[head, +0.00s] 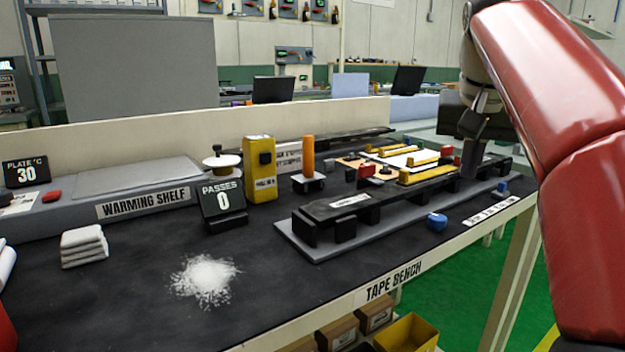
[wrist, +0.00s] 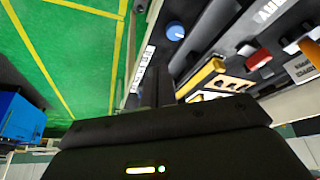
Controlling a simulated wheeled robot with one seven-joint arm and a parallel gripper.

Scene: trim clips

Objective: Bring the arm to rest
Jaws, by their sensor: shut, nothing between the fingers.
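My gripper (head: 474,150) hangs above the right end of the tape bench (head: 290,312) in the head view, at the end of my red arm. Its fingers (wrist: 158,92) are together and hold nothing in the wrist view. Below and around it in the head view is a long black trim piece (head: 345,208) on a grey base plate (head: 310,250). The gripper appears in front of the far part of that piece; I cannot tell the exact gap.
A blue knob-like object (head: 437,222) lies near the front edge. White powder (head: 205,278), folded cloths (head: 83,247), a passes counter (head: 223,200), a yellow box (head: 259,168) and the warming shelf (head: 60,225) stand to the left. Green floor (head: 465,300) lies beyond the bench edge.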

